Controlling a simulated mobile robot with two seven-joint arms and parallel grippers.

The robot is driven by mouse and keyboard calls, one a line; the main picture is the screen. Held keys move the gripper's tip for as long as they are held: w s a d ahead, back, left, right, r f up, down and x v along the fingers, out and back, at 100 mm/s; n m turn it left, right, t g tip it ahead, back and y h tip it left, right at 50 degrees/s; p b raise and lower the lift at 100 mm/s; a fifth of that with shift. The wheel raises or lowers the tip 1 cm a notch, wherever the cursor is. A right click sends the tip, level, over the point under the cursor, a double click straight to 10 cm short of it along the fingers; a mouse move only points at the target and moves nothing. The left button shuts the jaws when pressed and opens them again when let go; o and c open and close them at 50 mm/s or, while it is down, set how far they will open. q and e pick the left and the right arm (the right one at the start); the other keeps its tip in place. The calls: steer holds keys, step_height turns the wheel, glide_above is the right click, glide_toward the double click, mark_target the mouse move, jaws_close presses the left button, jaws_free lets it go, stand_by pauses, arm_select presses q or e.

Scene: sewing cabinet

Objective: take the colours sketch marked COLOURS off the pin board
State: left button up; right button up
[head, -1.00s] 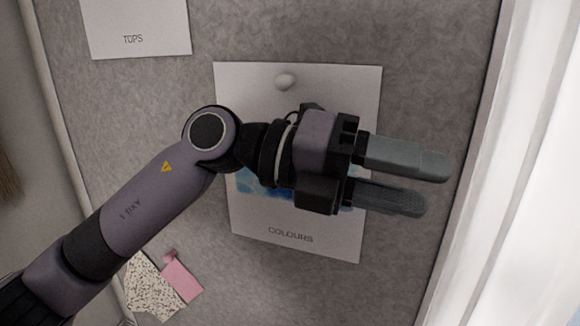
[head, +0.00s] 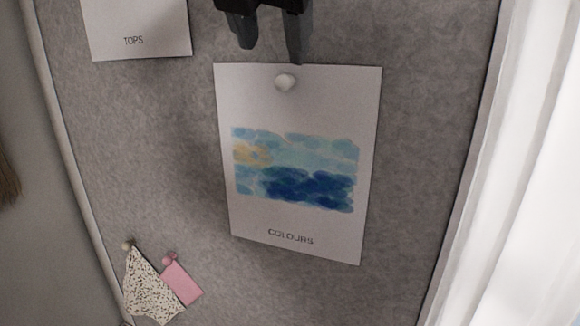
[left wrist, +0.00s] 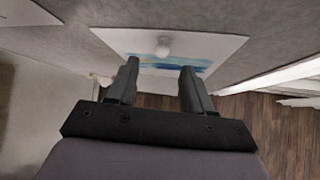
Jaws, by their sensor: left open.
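The colours sketch (head: 295,226) is a white sheet with blue and yellow paint patches and the word COLOURS. It hangs on the grey pin board (head: 425,130), held by a round white pin (head: 285,82) near its top edge. My left gripper (head: 270,48) is at the top of the head view, just above the sketch, fingers pointing down, open and empty. In the left wrist view the pin (left wrist: 163,46) shows beyond and between the open fingertips (left wrist: 160,66), with the sketch (left wrist: 215,45) behind it. My right gripper is not in view.
A sheet marked TOPS (head: 140,25) hangs at the upper left. A speckled swatch (head: 150,290) and a pink swatch (head: 181,284) are pinned at the lower left. A bright white curtain or frame (head: 540,170) stands right of the board.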

mark_target(281, 79)
arm_select(q)
steer(key=p+x, duration=0.2)
steer(key=x, duration=0.4)
steer(key=shift+w+f, duration=0.1)
steer(key=shift+f, duration=0.35)
jaws_close()
